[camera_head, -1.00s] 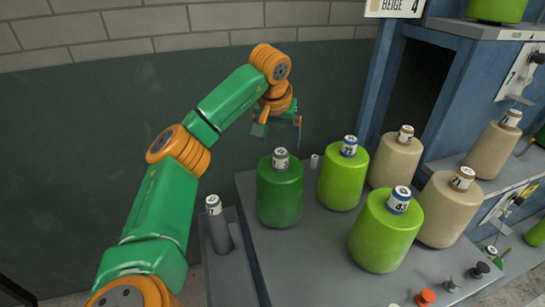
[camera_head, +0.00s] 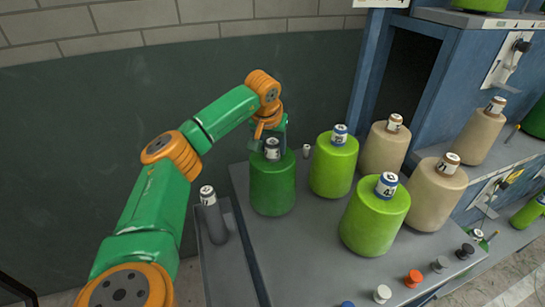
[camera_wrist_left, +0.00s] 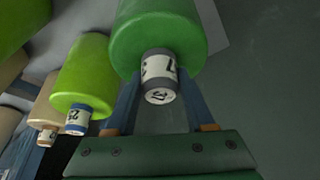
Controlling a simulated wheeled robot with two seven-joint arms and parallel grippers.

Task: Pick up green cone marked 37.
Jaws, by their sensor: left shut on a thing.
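The dark green cone (camera_head: 272,190) stands upright at the left of the grey table top. Its white and grey labelled top shows in both views, and the end reads 37 in the left wrist view (camera_wrist_left: 150,32). My left gripper (camera_head: 270,147) is above this cone, with its fingers down on both sides of the labelled top. In the left wrist view my left gripper (camera_wrist_left: 165,82) has its two blue fingers flanking that top, shut on it. The cone's base seems to rest on the table. My right gripper is not in view.
Lime green cones (camera_head: 334,168) and (camera_head: 374,220) and beige cones (camera_head: 385,150) and (camera_head: 436,196) stand to the right. A grey cylinder (camera_head: 212,218) sits in a narrow tray at the left. Small pegs (camera_head: 413,279) line the front. A blue shelf unit (camera_head: 450,85) rises at right.

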